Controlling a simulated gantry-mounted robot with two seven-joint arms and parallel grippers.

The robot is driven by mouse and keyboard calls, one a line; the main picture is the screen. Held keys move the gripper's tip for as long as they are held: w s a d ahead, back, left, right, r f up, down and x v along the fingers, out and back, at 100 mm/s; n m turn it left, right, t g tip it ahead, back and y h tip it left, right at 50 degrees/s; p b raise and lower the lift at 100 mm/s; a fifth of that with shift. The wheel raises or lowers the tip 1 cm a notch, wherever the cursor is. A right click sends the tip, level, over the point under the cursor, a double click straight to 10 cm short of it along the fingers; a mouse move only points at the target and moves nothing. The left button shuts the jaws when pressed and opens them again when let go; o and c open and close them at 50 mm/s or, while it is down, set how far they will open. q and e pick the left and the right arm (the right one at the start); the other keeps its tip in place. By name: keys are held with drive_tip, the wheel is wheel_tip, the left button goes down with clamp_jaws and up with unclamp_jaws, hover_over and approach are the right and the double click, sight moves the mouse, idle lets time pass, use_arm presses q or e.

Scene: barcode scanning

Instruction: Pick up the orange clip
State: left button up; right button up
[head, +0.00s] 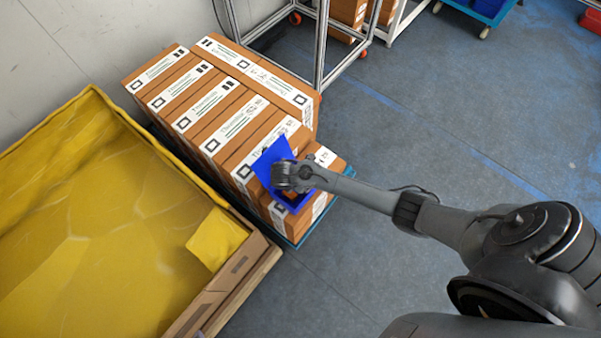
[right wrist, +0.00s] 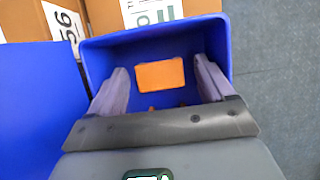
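The orange clip (right wrist: 160,75) shows as a flat orange piece inside a blue bin (right wrist: 155,46) in the right wrist view. Smaller orange bits show below it, nearer my gripper. My right gripper (right wrist: 163,72) is open, with one finger on each side of the clip and gaps between. I cannot tell how far the fingertips are above the clip. In the head view my right gripper (head: 289,188) is over the blue bin (head: 271,158), and its wrist hides most of the bin's inside. My left gripper is not in view.
The bin is at the near end of a row of brown, white-labelled boxes (head: 205,110) on a blue pallet (head: 322,214). A large carton with yellow lining (head: 90,190) is at left. A metal-framed rack (head: 322,45) stands behind. Open floor (head: 440,120) lies to the right.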

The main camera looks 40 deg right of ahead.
drive_tip(key=c, duration=1)
drive_tip(key=shift+r+p, duration=0.35)
drive_tip(key=shift+r, duration=0.3)
wheel_tip(320, 180, up, 17)
drive_tip(key=p, duration=0.7)
drive_tip(key=shift+f, duration=0.15)
